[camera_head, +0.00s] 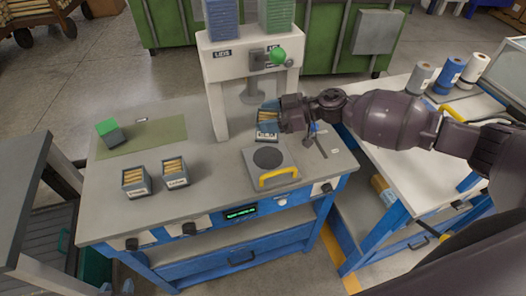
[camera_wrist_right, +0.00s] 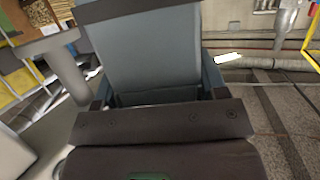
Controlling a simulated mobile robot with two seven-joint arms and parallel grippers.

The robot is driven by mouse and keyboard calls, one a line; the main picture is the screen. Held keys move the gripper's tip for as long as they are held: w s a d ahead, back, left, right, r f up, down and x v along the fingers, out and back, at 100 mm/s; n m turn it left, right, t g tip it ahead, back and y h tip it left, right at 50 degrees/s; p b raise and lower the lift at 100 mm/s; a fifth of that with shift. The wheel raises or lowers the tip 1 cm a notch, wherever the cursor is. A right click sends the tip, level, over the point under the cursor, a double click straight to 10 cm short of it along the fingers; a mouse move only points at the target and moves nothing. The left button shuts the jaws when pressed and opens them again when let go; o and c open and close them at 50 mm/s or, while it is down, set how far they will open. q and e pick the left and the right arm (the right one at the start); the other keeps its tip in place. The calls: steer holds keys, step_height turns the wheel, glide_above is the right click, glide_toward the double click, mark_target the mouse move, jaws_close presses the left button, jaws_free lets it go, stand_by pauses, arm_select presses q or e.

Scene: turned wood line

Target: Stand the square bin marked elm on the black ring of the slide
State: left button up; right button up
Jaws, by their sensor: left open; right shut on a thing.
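The square bin (camera_head: 267,128) is blue-grey, holds light wood pieces and has a white label too small to read surely. My right gripper (camera_head: 284,116) is shut on it, from the right, beside the press column. In the right wrist view the bin's wall (camera_wrist_right: 150,50) fills the space at the dark jaws (camera_wrist_right: 155,120). The black ring (camera_head: 268,158) lies bare on the grey slide (camera_head: 287,160), which has a yellow handle, just in front of the bin. I cannot tell whether the bin touches the table. My left gripper is not in view.
Two similar filled bins (camera_head: 135,184) (camera_head: 175,172) stand at the table's left front. The white press frame (camera_head: 214,95) with a green knob (camera_head: 277,56) rises behind the slide. The table's left middle is clear.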

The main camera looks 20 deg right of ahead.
step_height(320, 180, down, 9)
steer(key=shift+f+b, duration=0.15)
steer(key=shift+b, duration=0.4)
steer(key=shift+s+f, duration=0.15)
steer(key=shift+f, duration=0.15)
